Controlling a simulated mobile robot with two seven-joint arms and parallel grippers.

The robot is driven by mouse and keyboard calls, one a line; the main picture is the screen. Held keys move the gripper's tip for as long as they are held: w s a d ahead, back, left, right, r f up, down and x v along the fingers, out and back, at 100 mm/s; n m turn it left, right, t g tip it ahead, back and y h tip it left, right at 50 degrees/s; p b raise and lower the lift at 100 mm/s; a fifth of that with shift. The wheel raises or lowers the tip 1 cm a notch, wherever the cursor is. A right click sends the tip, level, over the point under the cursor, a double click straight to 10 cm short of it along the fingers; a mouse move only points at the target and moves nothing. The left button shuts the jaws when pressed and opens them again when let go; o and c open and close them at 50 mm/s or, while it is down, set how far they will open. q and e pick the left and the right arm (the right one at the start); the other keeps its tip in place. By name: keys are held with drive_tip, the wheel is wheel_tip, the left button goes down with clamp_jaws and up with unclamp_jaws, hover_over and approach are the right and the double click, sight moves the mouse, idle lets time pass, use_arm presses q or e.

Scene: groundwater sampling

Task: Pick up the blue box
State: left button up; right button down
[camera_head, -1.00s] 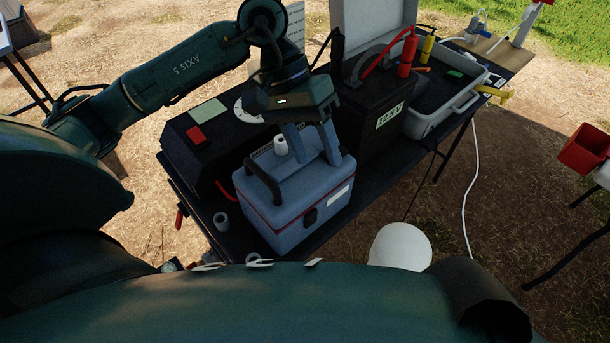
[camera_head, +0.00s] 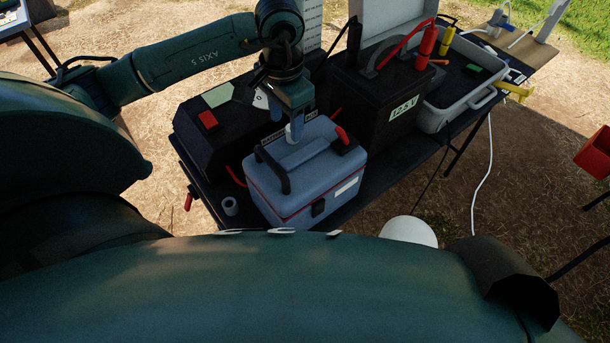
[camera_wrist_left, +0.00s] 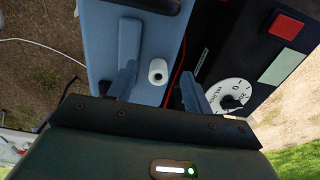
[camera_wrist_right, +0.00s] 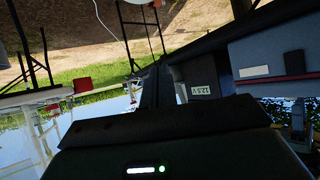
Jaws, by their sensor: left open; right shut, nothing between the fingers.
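The blue box (camera_head: 310,190) is a blue-grey case with a dark red line under its lid. It stands upright on the black table. Its black carrying handle (camera_head: 275,172) lies across the lid. A white cylinder (camera_head: 294,133) stands on or just beyond the lid. My left gripper (camera_head: 292,115) is open at the box's far side, pointing down. In the left wrist view, the white cylinder (camera_wrist_left: 158,71) shows between its fingers, and the box lid (camera_wrist_left: 98,45) is close by. My right gripper (camera_wrist_right: 158,90) is shut and empty, away from the box.
A black case with a red button (camera_head: 208,120) stands left of the box. A black battery (camera_head: 385,105) labelled 12.5 V stands to the right, with a grey tray (camera_head: 440,118) beyond. A small grey ring (camera_head: 230,206) is on the table's near left. A red-and-black piece (camera_head: 342,136) sits at the lid's right.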

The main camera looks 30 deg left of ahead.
use_arm(q)
drive_tip(key=shift+w+d+f+p, duration=0.1)
drive_tip(key=shift+w+f+p, duration=0.1)
drive_tip(key=shift+f, duration=0.8)
drive_tip(key=shift+w+f+p, duration=0.15)
drive_tip(key=shift+w+f, duration=0.05)
drive_tip(key=shift+f, duration=0.75)
drive_tip(key=shift+c, duration=0.4)
clamp_jaws()
drive_tip(key=shift+r, duration=0.1)
